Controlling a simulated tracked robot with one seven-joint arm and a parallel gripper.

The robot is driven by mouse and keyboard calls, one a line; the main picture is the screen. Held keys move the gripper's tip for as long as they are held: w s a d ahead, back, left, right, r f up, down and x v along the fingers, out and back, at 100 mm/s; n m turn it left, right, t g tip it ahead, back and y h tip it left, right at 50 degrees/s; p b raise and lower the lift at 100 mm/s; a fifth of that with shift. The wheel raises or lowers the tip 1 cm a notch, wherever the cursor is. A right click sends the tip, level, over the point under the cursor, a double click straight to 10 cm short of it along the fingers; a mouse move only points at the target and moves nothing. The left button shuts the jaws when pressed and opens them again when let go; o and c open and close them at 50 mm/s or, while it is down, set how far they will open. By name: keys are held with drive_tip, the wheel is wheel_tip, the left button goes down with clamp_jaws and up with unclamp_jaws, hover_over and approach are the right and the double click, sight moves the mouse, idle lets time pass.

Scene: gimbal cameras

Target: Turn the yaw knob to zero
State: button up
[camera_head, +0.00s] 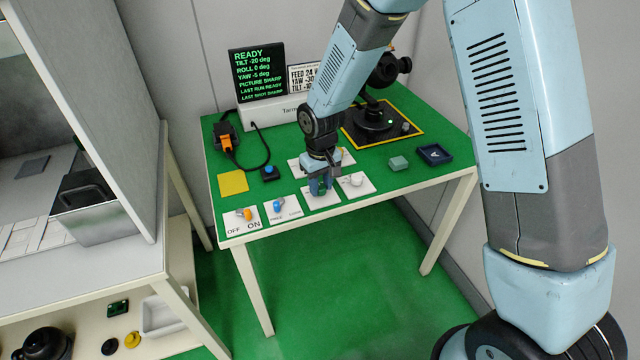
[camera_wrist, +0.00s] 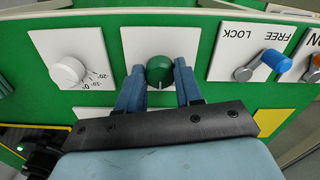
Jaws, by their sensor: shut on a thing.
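The knob panel is a white plate on the green table (camera_head: 375,205). In the wrist view a green knob (camera_wrist: 159,70) sits on its white plate (camera_wrist: 187,44), between the two blue fingers of my gripper (camera_wrist: 159,82). The fingers are closed in on its two sides. In the head view my gripper (camera_head: 320,186) hides most of this knob. The screen (camera_head: 257,73) reads READY, tilt -20 deg, roll 0 deg, yaw -5 deg, picture sharp. The knob's own scale is hidden.
A white knob (camera_wrist: 68,72) with a scale stands beside it, also in the head view (camera_head: 355,179). A blue-tipped FREE/LOCK lever (camera_wrist: 277,60) and an orange OFF/ON switch (camera_head: 244,213) are on neighbouring plates. The black gimbal base (camera_head: 375,123) stands behind, near a teal block (camera_head: 398,163).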

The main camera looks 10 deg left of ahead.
sight(321, 187)
drive_tip(key=o, duration=1)
drive_tip(key=shift+o, duration=0.2)
drive_tip(key=shift+r, duration=0.1)
wheel_tip(321, 187, up, 14)
drive_tip(key=shift+f, duration=0.25)
